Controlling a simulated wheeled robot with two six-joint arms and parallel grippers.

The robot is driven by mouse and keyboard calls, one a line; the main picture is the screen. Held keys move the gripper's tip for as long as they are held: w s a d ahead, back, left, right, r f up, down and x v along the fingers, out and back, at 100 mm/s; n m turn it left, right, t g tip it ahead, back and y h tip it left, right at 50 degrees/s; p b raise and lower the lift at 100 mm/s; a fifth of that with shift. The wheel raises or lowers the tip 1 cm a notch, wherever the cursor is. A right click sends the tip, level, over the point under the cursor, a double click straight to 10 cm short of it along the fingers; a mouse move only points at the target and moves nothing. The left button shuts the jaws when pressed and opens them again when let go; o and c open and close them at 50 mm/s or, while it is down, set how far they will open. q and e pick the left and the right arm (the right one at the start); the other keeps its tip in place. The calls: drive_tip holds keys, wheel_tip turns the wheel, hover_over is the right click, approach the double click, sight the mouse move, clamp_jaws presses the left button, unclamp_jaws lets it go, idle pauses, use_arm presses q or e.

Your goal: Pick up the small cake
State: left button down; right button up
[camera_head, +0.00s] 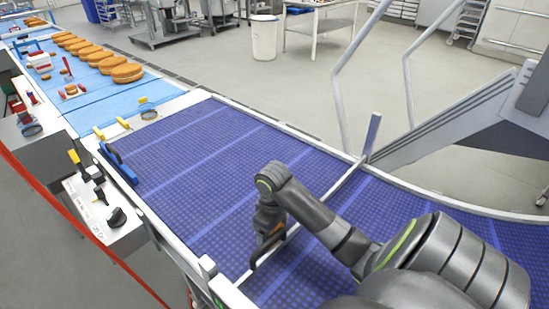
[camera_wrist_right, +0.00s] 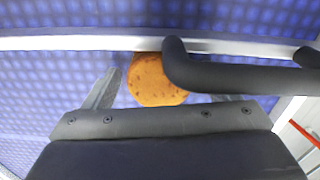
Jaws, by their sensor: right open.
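The small cake (camera_wrist_right: 155,84) is a round, orange-brown disc with darker specks, in the right wrist view. It lies on the blue belt (camera_wrist_right: 60,75) beside a pale rail (camera_wrist_right: 90,43). My right gripper (camera_head: 265,248) is open and low over the belt in the head view. In the wrist view its grey fingers stand either side of the cake, with the right one mostly hidden. A dark curved bar (camera_wrist_right: 240,78) covers the cake's right edge. My left gripper is not in view.
The pale rail (camera_head: 325,200) crosses between two belt sections. The belt (camera_head: 200,160) left of the arm is bare. Several large filled cakes (camera_head: 128,73) stand on the light blue line at the upper left. A control box (camera_head: 108,215) sits along the belt's left edge.

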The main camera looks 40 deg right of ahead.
drive_tip(key=c, duration=0.8)
drive_tip(key=shift+o, duration=0.2)
drive_tip(key=shift+r, duration=0.1)
